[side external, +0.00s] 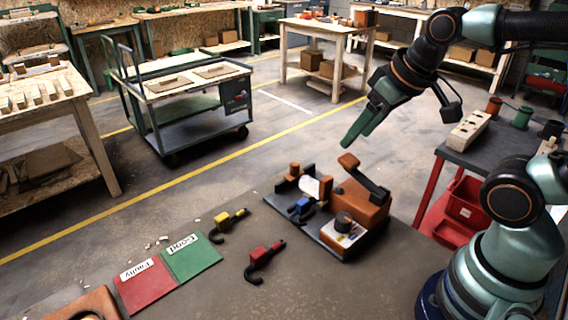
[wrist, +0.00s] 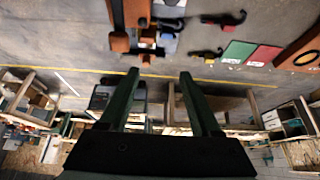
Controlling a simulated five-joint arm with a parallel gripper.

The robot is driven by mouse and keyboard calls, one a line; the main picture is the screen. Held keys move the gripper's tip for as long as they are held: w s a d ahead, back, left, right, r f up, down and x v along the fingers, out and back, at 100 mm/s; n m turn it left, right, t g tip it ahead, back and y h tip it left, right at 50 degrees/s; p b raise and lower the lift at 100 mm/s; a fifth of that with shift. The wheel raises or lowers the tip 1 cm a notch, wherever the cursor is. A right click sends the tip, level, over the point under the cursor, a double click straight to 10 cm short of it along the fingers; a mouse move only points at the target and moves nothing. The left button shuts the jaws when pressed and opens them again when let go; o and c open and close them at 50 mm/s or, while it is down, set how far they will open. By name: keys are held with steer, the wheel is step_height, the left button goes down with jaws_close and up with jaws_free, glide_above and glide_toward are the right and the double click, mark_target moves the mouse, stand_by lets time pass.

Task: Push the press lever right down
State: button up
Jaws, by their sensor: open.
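The press (side external: 360,203) is an orange block on a dark base plate (side external: 331,243). Its dark lever (side external: 370,182) slopes, with an orange knob (side external: 348,160) at its raised upper end. My gripper (side external: 358,136) is open and empty, hanging above the knob and apart from it. Its two green fingers also show in the wrist view (wrist: 159,76). There the orange press parts (wrist: 137,14) are at the top edge, partly cut off, and I cannot make out the lever.
Beside the press, a blue piece (side external: 301,206) sits on the plate. A yellow hooked part (side external: 226,219) and a red one (side external: 264,255) lie loose to the left. A green "Good" pad (side external: 191,259) and a red "Faulty" pad (side external: 145,286) lie farther left. A red-framed bench (side external: 440,152) stands right.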

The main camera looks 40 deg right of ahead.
steer(key=shift+c, duration=0.2)
steer(key=shift+w+d, duration=0.1)
steer(key=shift+w, duration=0.05)
jaws_close()
steer(key=n+g, duration=0.6)
glide_toward(348, 158)
steer(key=shift+w+r, duration=0.2)
steer(key=shift+w, duration=0.15)
steer(key=shift+f, duration=0.1)
steer(key=shift+s+f, duration=0.2)
steer(key=shift+f, duration=1.5)
steer(key=shift+s+f, duration=0.15)
steer(key=shift+f, duration=1.55)
